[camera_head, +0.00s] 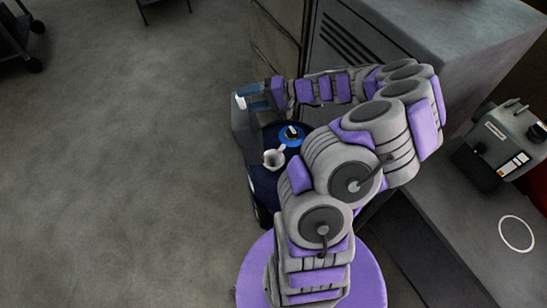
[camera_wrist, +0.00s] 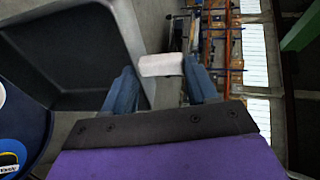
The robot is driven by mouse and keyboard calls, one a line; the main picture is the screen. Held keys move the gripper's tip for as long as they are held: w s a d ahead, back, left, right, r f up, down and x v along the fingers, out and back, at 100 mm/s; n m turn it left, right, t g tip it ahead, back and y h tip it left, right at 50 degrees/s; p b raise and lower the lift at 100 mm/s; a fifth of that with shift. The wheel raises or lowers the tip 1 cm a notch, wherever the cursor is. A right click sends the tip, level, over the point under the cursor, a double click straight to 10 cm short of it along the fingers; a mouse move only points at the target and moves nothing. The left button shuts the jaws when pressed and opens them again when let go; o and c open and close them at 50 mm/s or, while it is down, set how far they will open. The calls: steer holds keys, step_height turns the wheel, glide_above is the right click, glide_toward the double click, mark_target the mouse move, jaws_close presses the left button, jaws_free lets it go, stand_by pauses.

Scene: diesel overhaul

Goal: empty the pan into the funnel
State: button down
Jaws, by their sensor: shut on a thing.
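The pan (camera_head: 243,132) is a dark grey, square-sided tray with a white grip (camera_head: 240,101). In the head view it looks steeply tilted at the left edge of the blue drum. My gripper (camera_head: 258,98) is shut on the white grip, which also shows between the blue fingers in the wrist view (camera_wrist: 161,65). That view shows the pan's dark inside (camera_wrist: 85,50); I see no clear liquid in it. A small white spouted piece (camera_head: 274,158), probably the funnel, sits on the drum top, right of the pan and apart from it.
The dark blue drum (camera_head: 263,187) also bears a blue disc with a label (camera_head: 291,135). A grey cabinet (camera_head: 345,45) stands close behind my arm. A bench (camera_head: 475,225) with a grey machine (camera_head: 505,140) and a white ring (camera_head: 516,234) is at right.

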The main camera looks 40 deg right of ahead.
steer(key=w+a+f+n+g+h+p, duration=0.1)
steer(key=w+a+f+g+h+p, duration=0.2)
steer(key=w+a+f+h+p, duration=0.25)
steer(key=w+a+f+g+h+p, duration=0.3)
steer(key=w+a+f+p, duration=0.2)
steer(key=a+p, duration=0.3)
steer(key=w+a+f+g+h+p, duration=0.1)
steer(key=a+f+g+h+p, duration=0.1)
steer(key=f+p, duration=0.3)
steer(key=w+a+f+g+h+p, duration=0.1)
steer(key=a+f+h+p, duration=0.1)
steer(key=f+p, duration=0.4)
steer(key=shift+w+a+f+n+g+p, duration=0.3)
steer(key=shift+g+p, duration=0.1)
steer(key=shift+p, duration=2.4)
